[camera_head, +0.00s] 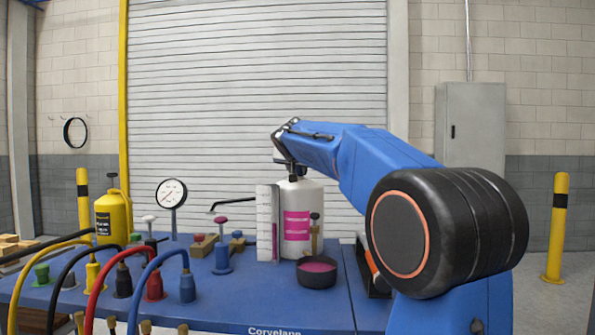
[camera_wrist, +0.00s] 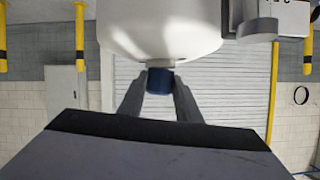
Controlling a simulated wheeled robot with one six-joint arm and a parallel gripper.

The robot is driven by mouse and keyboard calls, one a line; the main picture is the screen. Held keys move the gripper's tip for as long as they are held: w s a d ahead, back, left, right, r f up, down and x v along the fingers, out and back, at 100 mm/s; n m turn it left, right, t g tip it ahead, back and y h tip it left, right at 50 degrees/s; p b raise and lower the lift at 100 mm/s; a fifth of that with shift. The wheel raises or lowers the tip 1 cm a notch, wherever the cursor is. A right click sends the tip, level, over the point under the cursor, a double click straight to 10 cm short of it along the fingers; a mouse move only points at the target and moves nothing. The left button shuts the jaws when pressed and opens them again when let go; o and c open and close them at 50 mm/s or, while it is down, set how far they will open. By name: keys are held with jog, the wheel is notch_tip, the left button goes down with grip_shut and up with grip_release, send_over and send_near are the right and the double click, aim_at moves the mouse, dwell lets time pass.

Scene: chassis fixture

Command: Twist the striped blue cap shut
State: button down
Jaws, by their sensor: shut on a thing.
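A blue cap (camera_wrist: 160,80) shows in the wrist view, between the two fingertips of my gripper (camera_wrist: 160,88). Its stripes cannot be made out. The cap meets the neck of a white bottle (camera_wrist: 165,35), which appears upside down there. In the head view the white bottle (camera_head: 313,195) with a pink label stands upright on the blue bench. My gripper (camera_head: 292,172) comes down from above onto the bottle's top and is shut on the cap. The cap is mostly hidden there, and whether it is fully tight cannot be told.
A clear gauge with pink liquid (camera_head: 267,225) stands at the bottle's left, and a dark bowl of pink liquid (camera_head: 317,272) sits in front. A dial gauge (camera_head: 171,194), a yellow bottle (camera_head: 112,217) and several coloured hoses crowd the blue bench (camera_head: 240,295) to the left.

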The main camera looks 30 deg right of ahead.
jog(key=shift+w+a+f+m+g+h, duration=0.1)
jog(key=shift+w+a+m+g+h, duration=0.1)
jog(key=shift+m+g+h, duration=0.3)
jog(key=shift+w+a+m+g+h, duration=0.15)
jog(key=shift+m+g+h, duration=0.15)
jog(key=shift+m+h, duration=0.25)
jog(key=shift+s+m+g+h, duration=0.1)
jog(key=shift+m+g+h, duration=0.55)
jog(key=shift+m+g, duration=0.25)
jog(key=shift+w+a+m+g+h, duration=0.2)
jog(key=shift+w+m+g+h, duration=0.1)
jog(key=shift+m+g+h, duration=0.25)
jog(key=shift+w+m+g+h, duration=0.1)
jog(key=shift+m+g+h, duration=0.45)
jog(key=shift+m+g, duration=0.95)
